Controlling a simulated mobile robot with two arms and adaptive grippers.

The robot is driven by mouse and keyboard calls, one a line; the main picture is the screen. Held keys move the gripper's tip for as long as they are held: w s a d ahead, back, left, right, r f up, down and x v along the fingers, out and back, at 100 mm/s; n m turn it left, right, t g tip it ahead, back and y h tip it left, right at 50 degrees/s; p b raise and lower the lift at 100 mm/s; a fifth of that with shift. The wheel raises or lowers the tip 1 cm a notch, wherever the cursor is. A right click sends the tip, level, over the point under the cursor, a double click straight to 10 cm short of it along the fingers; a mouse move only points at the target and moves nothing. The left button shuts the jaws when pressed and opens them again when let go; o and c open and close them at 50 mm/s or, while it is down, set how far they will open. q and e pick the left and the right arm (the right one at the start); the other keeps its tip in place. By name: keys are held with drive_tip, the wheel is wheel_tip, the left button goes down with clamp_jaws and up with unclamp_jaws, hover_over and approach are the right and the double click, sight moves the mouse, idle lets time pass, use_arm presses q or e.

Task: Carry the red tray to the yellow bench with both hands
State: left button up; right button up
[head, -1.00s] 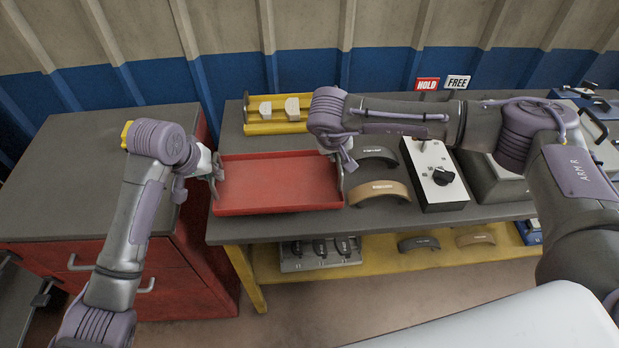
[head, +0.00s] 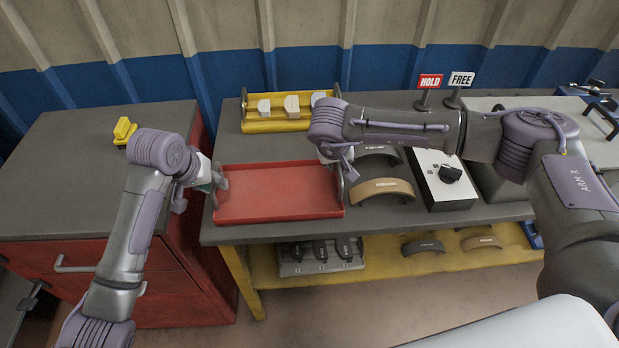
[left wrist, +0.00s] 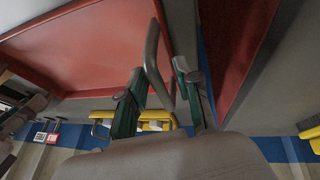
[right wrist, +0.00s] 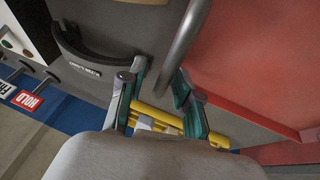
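The red tray (head: 280,193) lies level over the grey top of the yellow bench (head: 470,222), near its front left edge. My left gripper (head: 214,183) is at the tray's left handle. In the left wrist view its fingers (left wrist: 160,98) stand apart, with the grey bar handle (left wrist: 153,58) between them. My right gripper (head: 342,166) is at the tray's right handle. In the right wrist view its fingers (right wrist: 157,98) are also spread, with the right handle (right wrist: 186,38) between them. The tray looks empty.
A yellow rack (head: 258,126) with pale blocks stands behind the tray. Brown (head: 383,189) and dark curved shoes and a white control box (head: 440,180) are to its right. A red cabinet (head: 150,300) stands left, with a yellow object (head: 124,130) on its top.

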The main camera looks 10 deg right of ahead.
drive_tip(key=shift+a, duration=0.1)
drive_tip(key=shift+r, duration=0.15)
use_arm(q)
drive_tip(key=v, duration=1.2)
use_arm(e)
drive_tip(key=v, duration=1.1)
drive_tip(key=shift+s+r, duration=0.2)
drive_tip(key=shift+r, duration=0.15)
use_arm(q)
drive_tip(key=shift+d, duration=0.1)
use_arm(e)
drive_tip(key=shift+a, duration=0.1)
